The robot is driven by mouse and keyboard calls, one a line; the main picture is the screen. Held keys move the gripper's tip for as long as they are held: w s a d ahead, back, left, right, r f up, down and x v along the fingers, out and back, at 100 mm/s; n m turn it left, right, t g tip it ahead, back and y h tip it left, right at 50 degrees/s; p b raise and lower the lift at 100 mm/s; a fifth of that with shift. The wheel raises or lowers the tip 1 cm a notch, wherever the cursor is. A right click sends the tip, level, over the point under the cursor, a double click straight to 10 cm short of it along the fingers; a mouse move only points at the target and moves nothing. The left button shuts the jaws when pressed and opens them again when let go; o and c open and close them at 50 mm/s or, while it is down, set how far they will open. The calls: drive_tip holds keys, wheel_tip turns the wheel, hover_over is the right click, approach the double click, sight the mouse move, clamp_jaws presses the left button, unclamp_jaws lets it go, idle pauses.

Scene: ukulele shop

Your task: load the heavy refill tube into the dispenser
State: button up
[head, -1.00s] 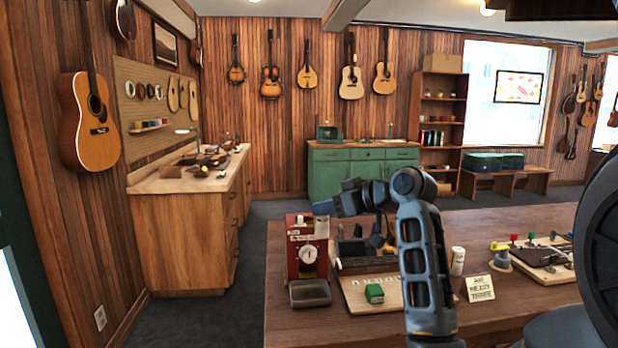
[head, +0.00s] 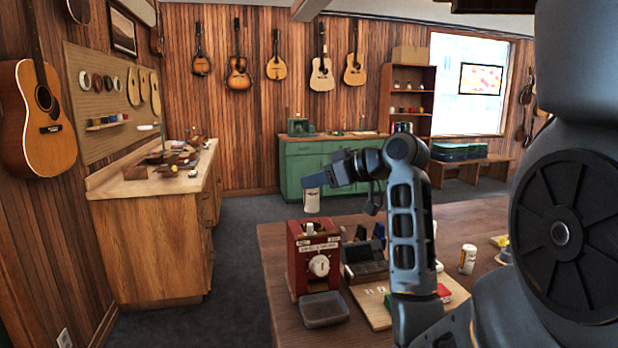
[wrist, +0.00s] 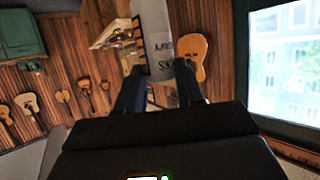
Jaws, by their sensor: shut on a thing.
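The red dispenser (head: 298,262) stands on the near table, with a white round dial on its front and a grey tray (head: 324,309) at its foot. My gripper (head: 313,184) is shut on a white tube (head: 312,202), which hangs about upright. In the head view the tube's lower end appears just above the dispenser's top, with a small gap. In the wrist view the tube (wrist: 160,50) shows dark lettering between my two fingers (wrist: 158,75). The lettering is too unclear to read fully. The dispenser's top opening cannot be made out.
Another white tube (head: 467,259) stands on the table (head: 285,330) to the right. A dark rack (head: 365,270) and a light board (head: 375,308) lie right of the dispenser, partly behind my arm. Dark floor is clear between the table and the wooden workbench (head: 150,250).

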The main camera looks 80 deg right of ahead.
sight(318, 207)
drive_tip(key=shift+f+b, duration=1.85)
drive_tip(key=shift+f, duration=1)
drive_tip(key=shift+s+p, duration=0.1)
drive_tip(key=shift+p, duration=0.2)
drive_tip(key=shift+f+b, duration=0.45)
drive_tip(key=shift+f, duration=0.1)
drive_tip(key=o, duration=0.7)
drive_tip(key=shift+o, duration=0.2)
drive_tip(key=shift+s, duration=0.1)
drive_tip(key=p+v, duration=0.4)
drive_tip(key=v, duration=0.7)
